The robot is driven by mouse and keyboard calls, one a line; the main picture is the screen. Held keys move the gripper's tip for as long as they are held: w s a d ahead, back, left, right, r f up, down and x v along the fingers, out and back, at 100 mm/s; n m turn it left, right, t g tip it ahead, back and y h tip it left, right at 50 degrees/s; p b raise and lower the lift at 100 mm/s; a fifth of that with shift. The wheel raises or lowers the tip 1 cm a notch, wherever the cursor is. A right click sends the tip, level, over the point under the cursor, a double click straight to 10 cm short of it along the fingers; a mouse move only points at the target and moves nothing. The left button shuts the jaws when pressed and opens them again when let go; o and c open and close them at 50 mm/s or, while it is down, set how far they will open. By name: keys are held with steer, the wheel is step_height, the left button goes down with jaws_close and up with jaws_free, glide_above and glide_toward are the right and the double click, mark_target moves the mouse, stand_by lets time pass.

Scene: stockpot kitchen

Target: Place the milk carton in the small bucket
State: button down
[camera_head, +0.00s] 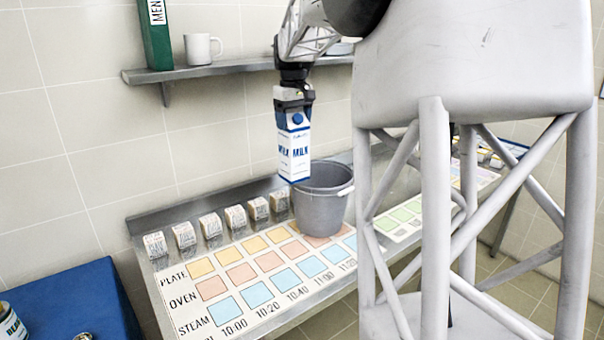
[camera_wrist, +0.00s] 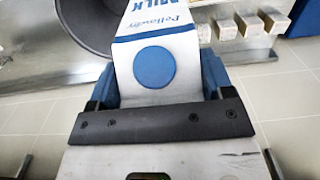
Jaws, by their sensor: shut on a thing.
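The milk carton (camera_head: 293,150), white and blue with a blue cap, hangs upright from my gripper (camera_head: 293,97) in the head view. My gripper is shut on its top. In the wrist view the carton (camera_wrist: 160,60) sits between the fingers of my gripper (camera_wrist: 158,95). The bucket also shows in the wrist view (camera_wrist: 88,42), at upper left.
A chart with coloured squares (camera_head: 255,290) lies on the metal counter. Several small boxes (camera_head: 209,224) stand in a row at its back. A shelf (camera_head: 215,71) above holds a white mug (camera_head: 199,50) and a green binder (camera_head: 156,35). A blue surface (camera_head: 80,300) is at lower left.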

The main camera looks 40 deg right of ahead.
steer(key=w+d+f, duration=0.2)
steer(key=w+d, duration=0.1)
steer(key=d, duration=1)
step_height(320, 180, down, 11)
steer(key=shift+a+f, duration=0.15)
steer(key=shift+a, duration=0.05)
steer(key=shift+s, duration=0.1)
step_height(320, 180, down, 6)
stand_by(0.6)
steer(key=shift+f, duration=0.2)
steer(key=shift+f, duration=1.95)
jaws_free()
steer(key=shift+f, duration=0.1)
